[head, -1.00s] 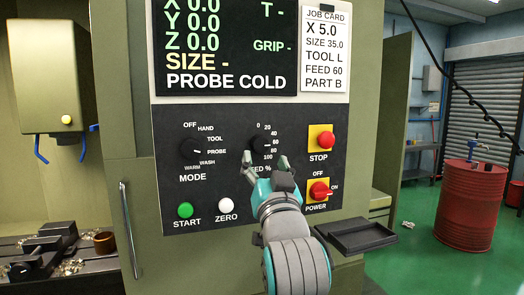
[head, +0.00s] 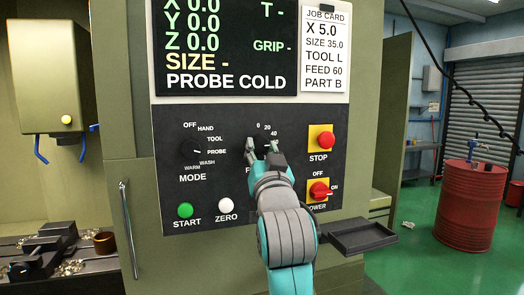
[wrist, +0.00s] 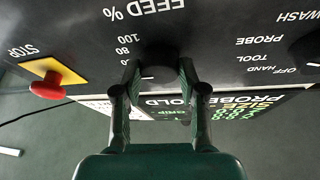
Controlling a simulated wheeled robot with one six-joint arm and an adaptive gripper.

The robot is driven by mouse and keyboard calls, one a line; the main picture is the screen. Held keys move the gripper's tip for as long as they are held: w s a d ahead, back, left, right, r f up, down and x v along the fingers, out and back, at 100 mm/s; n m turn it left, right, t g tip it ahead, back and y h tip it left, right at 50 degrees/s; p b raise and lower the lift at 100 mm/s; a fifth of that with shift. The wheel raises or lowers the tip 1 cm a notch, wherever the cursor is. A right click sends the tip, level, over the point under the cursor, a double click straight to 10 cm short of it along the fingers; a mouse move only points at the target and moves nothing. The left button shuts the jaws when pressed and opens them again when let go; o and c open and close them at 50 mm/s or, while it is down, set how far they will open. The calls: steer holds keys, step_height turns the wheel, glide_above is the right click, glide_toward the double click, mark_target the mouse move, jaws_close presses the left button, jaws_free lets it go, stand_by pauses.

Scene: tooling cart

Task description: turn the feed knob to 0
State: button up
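The black feed knob (wrist: 158,60) sits on the dark control panel (head: 225,125), under a scale from 0 to 100. In the head view my gripper (head: 262,148) covers most of the knob and the lower numbers. In the wrist view, which shows the panel upside down, the two fingers of my gripper (wrist: 159,80) stand on either side of the knob and appear closed against it. A short white mark shows on the knob's face in the wrist view, pointing roughly toward the side of the higher numbers. The exact number is hidden by a finger.
The mode knob (head: 191,150) is to the left. The red stop button (head: 325,139) and red power switch (head: 319,190) are to the right. The green start (head: 185,210) and white zero (head: 226,205) buttons are below. A dark tray (head: 362,236) juts out at lower right.

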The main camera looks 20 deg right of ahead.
steer(key=shift+n, duration=0.5)
steer(key=n+y, duration=0.1)
steer(key=n, duration=0.1)
steer(key=n+y, duration=0.2)
steer(key=n, duration=0.1)
steer(key=shift+d, duration=0.2)
steer(key=n+y, duration=0.2)
steer(key=n, duration=0.2)
steer(key=n+y, duration=0.2)
steer(key=n, duration=0.2)
steer(key=shift+d+g+y, duration=0.15)
steer(key=shift+g+y, duration=0.15)
steer(key=shift+y, duration=0.1)
steer(key=n+g+y, duration=0.1)
steer(key=n, duration=0.2)
steer(key=n+y, duration=0.1)
steer(key=n, duration=0.2)
steer(key=shift+d+r+g, duration=0.1)
steer(key=shift+g, duration=0.3)
steer(key=shift+n+g+y, duration=0.4)
steer(key=shift+n+g, duration=0.4)
steer(key=shift+n, duration=1.5)
steer(key=o, duration=1.1)
steer(key=shift+o, duration=0.2)
steer(key=shift+r, duration=0.1)
